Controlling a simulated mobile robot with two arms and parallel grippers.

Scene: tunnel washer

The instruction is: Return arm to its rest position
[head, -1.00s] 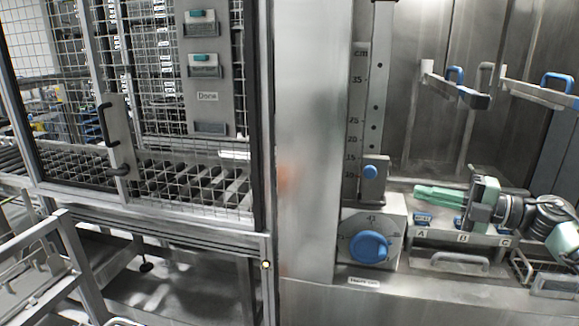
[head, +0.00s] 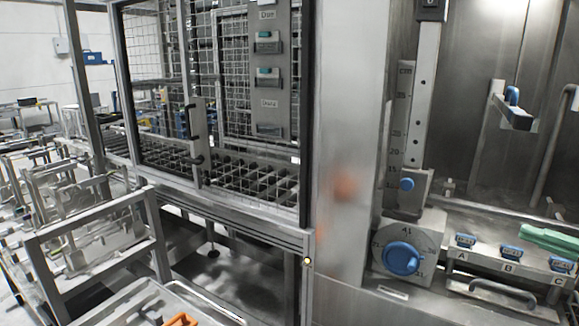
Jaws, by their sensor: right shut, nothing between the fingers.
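My right gripper (head: 549,240) shows at the right edge of the head view. Its green fingers point left, are closed together and hold nothing. It hovers above the right end of the panel with the blue switches marked A (head: 466,240), B (head: 511,251) and C (head: 562,265). I cannot tell its exact gap to the panel. The rest of the right arm is outside the frame. My left gripper is not in view.
A large blue knob (head: 402,258) sits left of the switches, below a cm scale with a blue-knobbed slider (head: 407,184). A steel post (head: 352,150) separates this from a mesh cage door (head: 205,110). Metal racks (head: 95,240) stand at left.

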